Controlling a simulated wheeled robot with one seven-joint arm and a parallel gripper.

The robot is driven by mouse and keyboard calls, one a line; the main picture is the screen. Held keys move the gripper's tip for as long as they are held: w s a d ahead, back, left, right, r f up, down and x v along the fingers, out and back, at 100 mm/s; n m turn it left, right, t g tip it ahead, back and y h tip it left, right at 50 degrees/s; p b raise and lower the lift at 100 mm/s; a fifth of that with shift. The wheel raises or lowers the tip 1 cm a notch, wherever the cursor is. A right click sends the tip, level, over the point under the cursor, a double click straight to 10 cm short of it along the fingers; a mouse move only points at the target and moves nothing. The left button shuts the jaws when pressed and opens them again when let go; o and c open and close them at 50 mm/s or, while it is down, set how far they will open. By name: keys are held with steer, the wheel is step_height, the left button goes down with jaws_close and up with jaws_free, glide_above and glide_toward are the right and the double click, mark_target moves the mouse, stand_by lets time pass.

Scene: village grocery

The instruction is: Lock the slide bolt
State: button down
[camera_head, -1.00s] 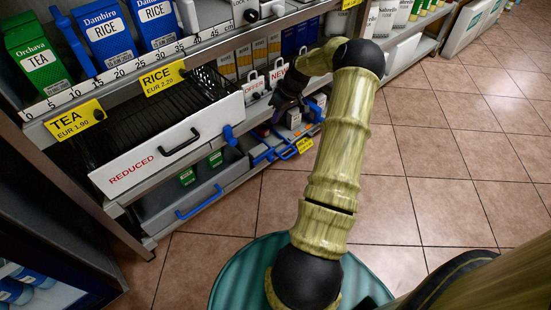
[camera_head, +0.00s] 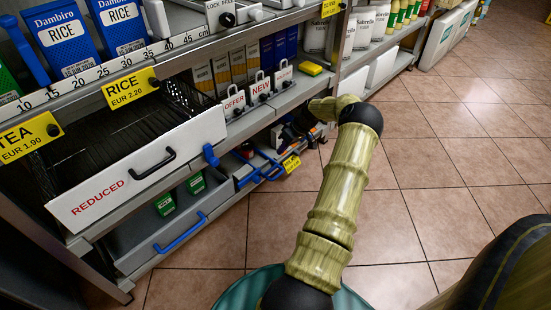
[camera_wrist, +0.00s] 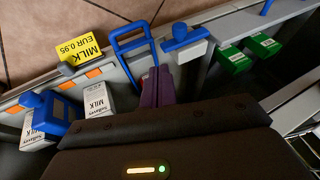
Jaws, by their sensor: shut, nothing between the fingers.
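A small plate marked LOCK FREE (camera_head: 220,8) with a black knob (camera_head: 228,20) is on the upper shelf edge in the head view; it looks like the slide bolt, cut by the top edge. Its bolt position is too small to read. My gripper (camera_wrist: 158,76) shows purple fingers, shut and empty, in the wrist view. They point at the front of a low bin, just below a blue U-shaped handle (camera_wrist: 130,45) and beside a blue knob (camera_wrist: 180,32). In the head view my gripper is dark and partly hidden at the lower shelf, well below the plate.
An open white REDUCED drawer (camera_head: 140,165) juts out at left. A lower bin with a blue handle (camera_head: 180,232) is beneath it. OFFER (camera_head: 233,103) and NEW (camera_head: 260,88) tags stand on the middle shelf. Milk cartons (camera_wrist: 97,98) are close to my gripper. The tiled floor (camera_head: 440,150) at right is clear.

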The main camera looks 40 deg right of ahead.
steer(key=s+a+b+x, duration=0.1)
steer(key=a+b+x, duration=0.1)
steer(key=b+x, duration=0.6)
steer(key=x, duration=0.3)
steer(key=shift+a, duration=0.45)
